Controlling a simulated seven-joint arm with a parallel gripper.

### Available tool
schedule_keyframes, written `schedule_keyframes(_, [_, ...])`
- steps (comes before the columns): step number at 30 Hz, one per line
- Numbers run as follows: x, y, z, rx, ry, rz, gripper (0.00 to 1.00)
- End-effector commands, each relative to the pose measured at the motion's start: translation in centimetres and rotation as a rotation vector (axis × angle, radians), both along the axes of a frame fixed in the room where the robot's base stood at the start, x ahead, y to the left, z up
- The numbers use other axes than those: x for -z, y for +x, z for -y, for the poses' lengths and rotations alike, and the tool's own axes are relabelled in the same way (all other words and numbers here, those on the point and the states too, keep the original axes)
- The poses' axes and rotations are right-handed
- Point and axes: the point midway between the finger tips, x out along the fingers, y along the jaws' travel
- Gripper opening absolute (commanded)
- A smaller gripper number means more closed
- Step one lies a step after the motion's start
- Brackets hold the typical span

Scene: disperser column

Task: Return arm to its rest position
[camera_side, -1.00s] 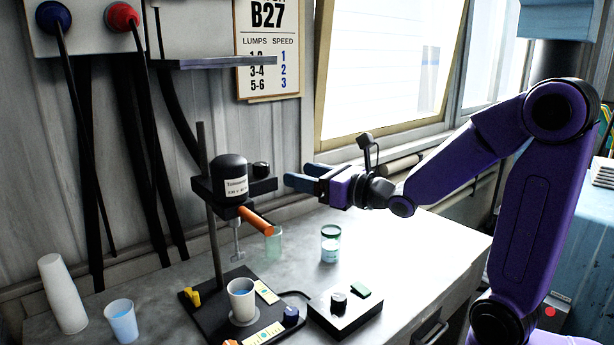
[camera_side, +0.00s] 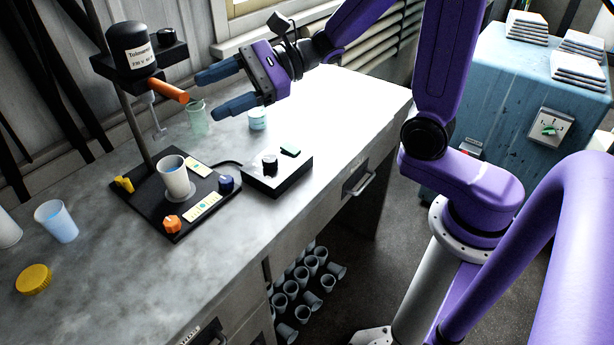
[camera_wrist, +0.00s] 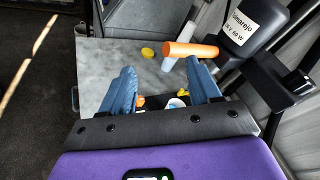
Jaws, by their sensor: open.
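My gripper (camera_side: 230,88) is open and empty, its two blue fingers spread above the bench and pointing left towards the disperser. It also shows in the wrist view (camera_wrist: 163,86). The disperser's black motor head (camera_side: 132,50) with its orange handle (camera_side: 168,90) stands left of my fingertips, and they look apart. The handle also appears between and beyond my fingers in the wrist view (camera_wrist: 190,50). A white cup (camera_side: 176,181) with blue liquid stands on the black disperser base (camera_side: 150,205) below the head.
A control box (camera_side: 277,176) sits right of the base. A greenish glass (camera_side: 197,120) and a lidless-looking jar (camera_side: 257,120) stand behind it. A cup of blue liquid (camera_side: 57,222) and a yellow lid (camera_side: 33,279) are at left. Several grey cups (camera_side: 303,275) lie below the bench.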

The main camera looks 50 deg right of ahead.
Motion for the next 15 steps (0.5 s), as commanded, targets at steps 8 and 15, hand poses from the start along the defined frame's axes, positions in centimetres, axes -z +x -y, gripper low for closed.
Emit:
schedule_keyframes(8, [2.8,-9.0,-2.4,-0.45,-0.244,0.112,0.62])
schedule_keyframes(15, [5.7,-16.6,-1.0,-0.844,-0.461,0.267,0.62])
